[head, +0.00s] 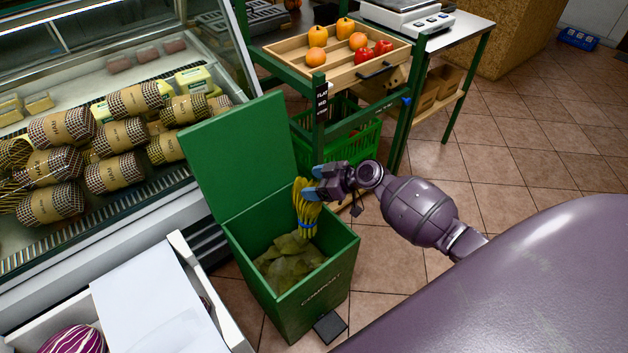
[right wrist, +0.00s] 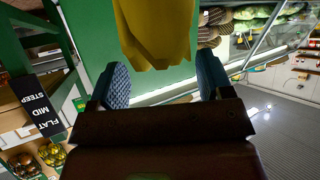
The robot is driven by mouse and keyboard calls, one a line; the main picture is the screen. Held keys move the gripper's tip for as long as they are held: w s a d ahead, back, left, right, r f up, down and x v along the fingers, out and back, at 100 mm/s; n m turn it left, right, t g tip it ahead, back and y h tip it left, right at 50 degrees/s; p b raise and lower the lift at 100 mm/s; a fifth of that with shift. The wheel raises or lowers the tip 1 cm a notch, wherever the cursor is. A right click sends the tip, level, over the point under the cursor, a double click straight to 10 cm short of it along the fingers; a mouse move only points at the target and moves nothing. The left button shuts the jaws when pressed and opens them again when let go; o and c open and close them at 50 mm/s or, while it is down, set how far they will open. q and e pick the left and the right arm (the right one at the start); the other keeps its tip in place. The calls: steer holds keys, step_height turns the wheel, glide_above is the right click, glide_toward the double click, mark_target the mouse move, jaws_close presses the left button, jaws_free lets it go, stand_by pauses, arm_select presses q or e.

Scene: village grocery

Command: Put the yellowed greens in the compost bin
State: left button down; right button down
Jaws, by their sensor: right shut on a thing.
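The yellowed greens (head: 306,208) are a bunch of yellow leaves tied with a blue band. My right gripper (head: 318,186) is shut on them at their upper end, and they hang down over the compost bin's opening. In the right wrist view the yellow greens (right wrist: 156,32) show beyond the fingertips of my right gripper (right wrist: 157,85). The green compost bin (head: 318,297) stands on the floor with its lid raised at the back left. Dull green leaves (head: 289,262) lie inside it. Whether the bunch's lower end touches them I cannot tell. My left gripper is out of view.
A wooden tray (head: 340,78) with orange and red produce sits on a green-framed stand behind the bin. A green crate (head: 351,146) is below it. A refrigerated case (head: 60,235) with wrapped goods is at the left.

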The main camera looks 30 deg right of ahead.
jaws_free()
steer(key=v, duration=1.1)
steer(key=shift+p, duration=0.3)
steer(key=shift+a, duration=0.1)
stand_by(0.3)
steer(key=s+a+f+m+h, duration=0.2)
steer(key=s+a, duration=0.1)
steer(key=s, duration=0.4)
steer(key=s+a+f+m+t+h, duration=0.1)
steer(key=s+a+f+m+h, duration=0.1)
steer(key=s, duration=0.5)
steer(key=s+a+f+m+h, duration=0.2)
steer(key=s+a+f+h, duration=0.1)
steer(key=s, duration=0.4)
steer(key=shift+s+a+f+m+t+h+p, duration=0.2)
steer(key=shift+a+f+m+t+h+p, duration=0.1)
steer(key=shift+a, duration=0.4)
